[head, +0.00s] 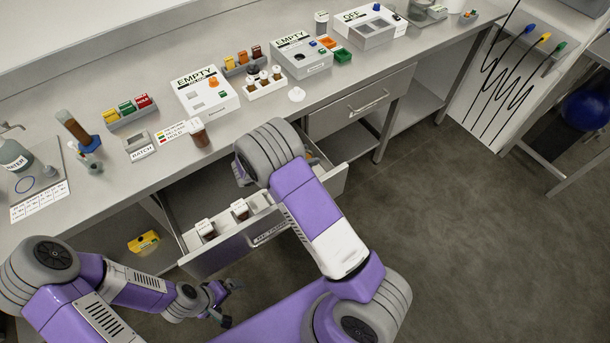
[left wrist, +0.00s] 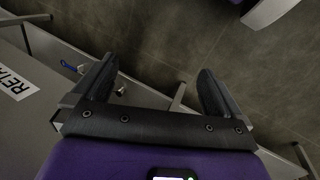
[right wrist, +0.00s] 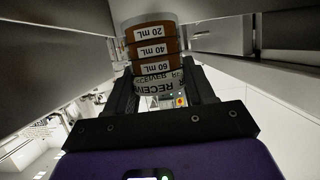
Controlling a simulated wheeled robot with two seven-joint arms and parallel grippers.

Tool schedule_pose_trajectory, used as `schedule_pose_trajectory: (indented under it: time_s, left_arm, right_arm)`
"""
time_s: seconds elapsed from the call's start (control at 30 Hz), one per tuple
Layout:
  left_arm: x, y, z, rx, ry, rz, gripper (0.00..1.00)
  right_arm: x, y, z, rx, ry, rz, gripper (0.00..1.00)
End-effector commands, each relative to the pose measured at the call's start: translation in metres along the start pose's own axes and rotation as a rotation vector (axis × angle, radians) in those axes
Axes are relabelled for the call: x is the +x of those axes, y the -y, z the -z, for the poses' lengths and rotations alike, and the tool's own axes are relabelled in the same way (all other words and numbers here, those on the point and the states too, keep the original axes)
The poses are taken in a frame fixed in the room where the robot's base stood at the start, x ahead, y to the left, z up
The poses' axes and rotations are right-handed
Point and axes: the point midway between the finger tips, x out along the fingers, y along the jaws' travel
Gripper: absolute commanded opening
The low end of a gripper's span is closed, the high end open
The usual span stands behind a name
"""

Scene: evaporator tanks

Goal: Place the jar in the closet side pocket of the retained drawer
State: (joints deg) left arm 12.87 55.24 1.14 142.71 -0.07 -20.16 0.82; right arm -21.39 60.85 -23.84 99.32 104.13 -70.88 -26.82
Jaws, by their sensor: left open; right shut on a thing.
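My right gripper (right wrist: 160,88) is shut on a jar (right wrist: 152,50) with amber contents, volume marks and a "RECEIVER" label. Grey panel walls flank the jar in the right wrist view. In the head view my right arm hides that gripper and the jar. The open drawer (head: 225,247) has a front label that starts "RETA" (left wrist: 15,85) in the left wrist view. Two dark jars with white tops, one (head: 205,230) left and one (head: 240,210) right, stand in the drawer. My left gripper (left wrist: 158,72) is open and empty, low in front of the drawer (head: 228,302).
Another brown jar (head: 198,132) stands at the counter's front edge. "EMPTY" boxes (head: 205,95), a jar rack (head: 265,85) and a white disc (head: 296,95) stand behind. A closed drawer (head: 360,103) is to the right. A yellow box (head: 143,242) lies on the lower shelf. The floor at right is clear.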

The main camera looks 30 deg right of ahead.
Motion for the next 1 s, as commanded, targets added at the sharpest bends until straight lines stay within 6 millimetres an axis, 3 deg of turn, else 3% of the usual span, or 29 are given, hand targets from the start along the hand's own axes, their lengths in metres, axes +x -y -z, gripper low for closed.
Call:
schedule_pose_trajectory:
  time_s: [0.1,0.37,0.53,1.0]
  left_arm:
    - [0.009,0.004,0.000,0.000,0.000,0.000,1.00]
    - [0.015,0.006,0.001,0.000,0.000,0.000,1.00]
    - [0.023,0.009,0.001,0.000,0.000,0.000,1.00]
    - [0.026,0.010,0.001,0.000,0.000,0.000,1.00]
  right_arm:
    - [0.010,0.000,-0.023,-0.003,-0.003,0.001,0.16]
    - [0.018,0.001,-0.042,0.000,-0.002,0.003,0.16]
    - [0.027,0.001,-0.066,-0.002,-0.001,0.003,0.16]
    - [0.030,0.001,-0.072,0.000,-0.001,0.004,0.16]
